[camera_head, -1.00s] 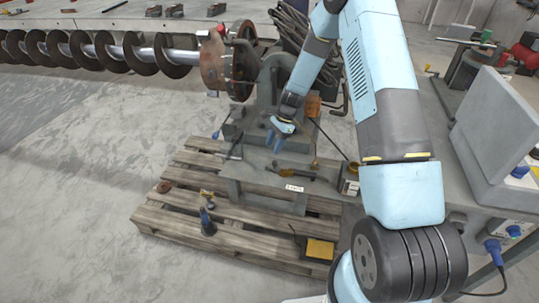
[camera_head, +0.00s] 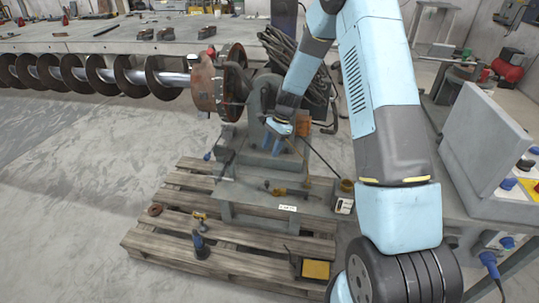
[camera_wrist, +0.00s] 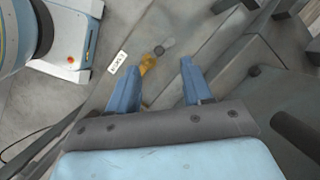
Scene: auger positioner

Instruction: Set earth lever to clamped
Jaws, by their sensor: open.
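A brass-coloured lever-like part (camera_head: 287,190), which I take for the earth lever, lies on the grey steel plate (camera_head: 240,193) of the machine's base. A small white label (camera_head: 287,208) is in front of it. In the wrist view the brass part (camera_wrist: 148,64) shows just beyond my left fingertip, beside the label (camera_wrist: 117,62). Its lever position is too small to tell. My gripper (camera_head: 279,146) points down above and behind the part, apart from it. In the wrist view my gripper (camera_wrist: 158,70) is open, its blue fingers spread with nothing between them.
The grey pedestal with the rusty flange (camera_head: 207,80) and auger (camera_head: 75,73) stands close behind my gripper. A control console (camera_head: 485,150) stands at right. The floor at left is clear.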

